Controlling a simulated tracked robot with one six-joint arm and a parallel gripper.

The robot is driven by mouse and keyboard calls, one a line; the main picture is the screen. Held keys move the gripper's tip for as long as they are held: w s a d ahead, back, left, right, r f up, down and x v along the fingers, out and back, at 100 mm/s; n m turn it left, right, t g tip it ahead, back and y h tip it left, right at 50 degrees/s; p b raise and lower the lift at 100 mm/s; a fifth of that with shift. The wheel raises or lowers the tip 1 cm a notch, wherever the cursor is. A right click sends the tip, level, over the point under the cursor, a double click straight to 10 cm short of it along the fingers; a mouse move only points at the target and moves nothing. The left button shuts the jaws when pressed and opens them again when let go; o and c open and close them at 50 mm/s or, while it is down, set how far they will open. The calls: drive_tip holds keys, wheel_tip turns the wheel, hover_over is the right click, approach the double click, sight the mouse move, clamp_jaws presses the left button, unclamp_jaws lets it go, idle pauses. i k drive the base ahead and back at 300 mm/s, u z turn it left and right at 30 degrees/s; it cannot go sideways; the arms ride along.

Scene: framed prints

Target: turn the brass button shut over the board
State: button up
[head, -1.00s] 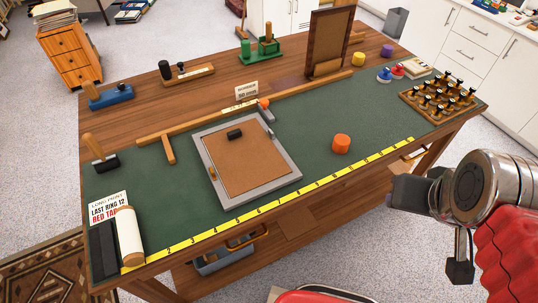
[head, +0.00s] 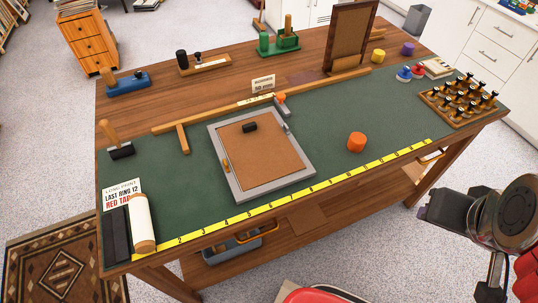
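A grey frame (head: 291,183) lies flat on the green mat with a brown board (head: 262,160) inside it. A small brass-coloured button (head: 226,165) sits at the frame's left inner edge; it is too small to tell whether it lies over the board. A short black block (head: 250,127) rests on the board near its far edge. My gripper (head: 432,212) is at the lower right, out past the table's front edge and well apart from the frame. Its fingers are dark and seen from the side, so their opening is unclear.
An orange cylinder (head: 356,142) stands right of the frame. An orange-tipped tool (head: 283,103) lies by the far right corner. A yellow ruler strip (head: 300,192) runs along the front edge. A peg rack (head: 458,102) stands at right.

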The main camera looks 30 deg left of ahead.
sight(224, 160)
drive_tip(key=z, duration=0.05)
drive_tip(key=k, duration=1)
drive_tip(key=u, duration=1)
drive_tip(key=i, duration=1)
drive_tip(key=u, duration=0.05)
